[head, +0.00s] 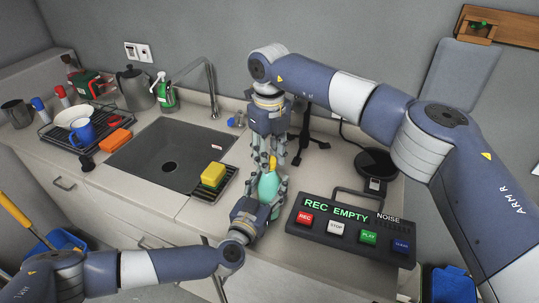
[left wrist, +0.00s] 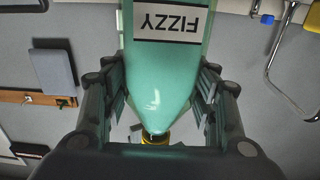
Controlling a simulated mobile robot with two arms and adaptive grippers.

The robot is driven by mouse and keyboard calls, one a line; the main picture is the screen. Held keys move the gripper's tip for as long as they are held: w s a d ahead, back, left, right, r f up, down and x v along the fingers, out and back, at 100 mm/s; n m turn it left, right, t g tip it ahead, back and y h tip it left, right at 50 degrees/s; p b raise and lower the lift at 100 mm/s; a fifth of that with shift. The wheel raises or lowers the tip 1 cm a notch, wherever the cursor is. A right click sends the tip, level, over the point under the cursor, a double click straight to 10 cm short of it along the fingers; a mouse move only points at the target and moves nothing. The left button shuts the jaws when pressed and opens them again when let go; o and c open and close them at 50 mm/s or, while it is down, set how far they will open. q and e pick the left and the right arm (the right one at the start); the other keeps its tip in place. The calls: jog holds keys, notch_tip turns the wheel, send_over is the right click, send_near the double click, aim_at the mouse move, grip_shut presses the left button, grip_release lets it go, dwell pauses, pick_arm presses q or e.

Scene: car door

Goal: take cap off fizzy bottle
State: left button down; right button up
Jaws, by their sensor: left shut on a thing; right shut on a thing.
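The teal fizzy bottle (head: 268,187) stands near the counter's front, right of the sink. My left gripper (head: 264,196) is shut around its body from the front. In the left wrist view the bottle (left wrist: 160,75), with its FIZZY label upside down, lies between the left gripper's fingers (left wrist: 160,100). The yellow cap (head: 273,162) is at the bottle's top, and it also shows at the neck in the left wrist view (left wrist: 155,138). My right gripper (head: 268,161) points down from above and is shut on the cap. Its fingers partly hide the cap. I cannot tell whether a gap separates cap and neck.
A recorder box (head: 350,226) reading REC EMPTY stands close on the right. A yellow sponge (head: 213,174) on a small rack is just left. The sink (head: 170,153) and a dish rack (head: 82,137) lie farther left. A black stand (head: 305,135) is behind.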

jog(key=n, duration=0.6)
jog(key=shift+w+d+n, duration=0.1)
jog(key=shift+w+n, duration=0.05)
jog(key=shift+n, duration=0.25)
jog(key=n, duration=0.4)
jog(key=shift+n, duration=0.4)
jog(key=n, duration=0.5)
jog(key=shift+r, duration=0.1)
jog(key=n, duration=0.5)
jog(key=shift+c, duration=0.2)
jog(key=shift+r, duration=0.1)
jog(key=shift+r, duration=1)
